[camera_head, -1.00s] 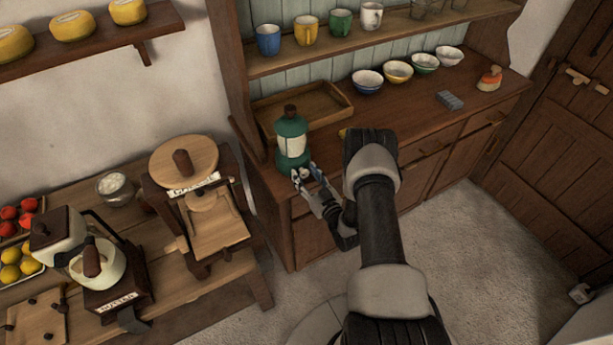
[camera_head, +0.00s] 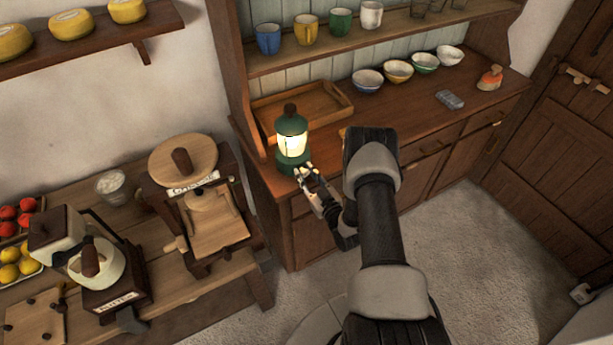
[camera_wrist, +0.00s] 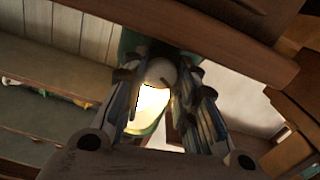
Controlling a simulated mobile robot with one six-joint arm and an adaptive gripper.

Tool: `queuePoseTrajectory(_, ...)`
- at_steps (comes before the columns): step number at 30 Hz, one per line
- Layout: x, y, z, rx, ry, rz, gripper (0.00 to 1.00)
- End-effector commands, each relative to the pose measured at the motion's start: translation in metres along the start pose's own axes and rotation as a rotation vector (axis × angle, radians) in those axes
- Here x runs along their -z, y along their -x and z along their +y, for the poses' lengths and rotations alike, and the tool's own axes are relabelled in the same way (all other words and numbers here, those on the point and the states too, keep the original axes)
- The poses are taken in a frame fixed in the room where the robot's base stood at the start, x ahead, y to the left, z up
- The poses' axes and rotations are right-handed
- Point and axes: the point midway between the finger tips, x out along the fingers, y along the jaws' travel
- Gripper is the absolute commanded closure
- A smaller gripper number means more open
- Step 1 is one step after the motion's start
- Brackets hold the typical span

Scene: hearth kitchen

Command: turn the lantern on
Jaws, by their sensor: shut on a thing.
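The green lantern (camera_head: 291,124) stands upright on the dresser top, near its left end, and its glass glows bright yellow-white. My gripper (camera_head: 303,172) is at the front of the lantern's base, low down. In the wrist view my gripper (camera_wrist: 168,85) has its fingers on both sides of a pale round knob (camera_wrist: 161,72) and is shut on it. The lit glass (camera_wrist: 151,108) shows just beyond the knob. In the head view the fingers hide the knob.
A wooden tray (camera_head: 338,95) lies behind the lantern. Several bowls (camera_head: 398,71) and a grey block (camera_head: 450,99) stand farther right on the dresser. Mugs (camera_head: 306,31) stand on the shelf above. A side table with a wooden press (camera_head: 218,225) is at left.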

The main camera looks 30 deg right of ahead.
Motion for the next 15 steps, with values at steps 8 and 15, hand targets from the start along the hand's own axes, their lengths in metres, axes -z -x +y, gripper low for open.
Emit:
queuePoseTrajectory(8,-0.0011,-0.0002,-0.0009,0.000,0.239,0.001,0.97)
queuePoseTrajectory(15,-0.0002,-0.0001,-0.0008,0.000,0.257,0.000,0.97)
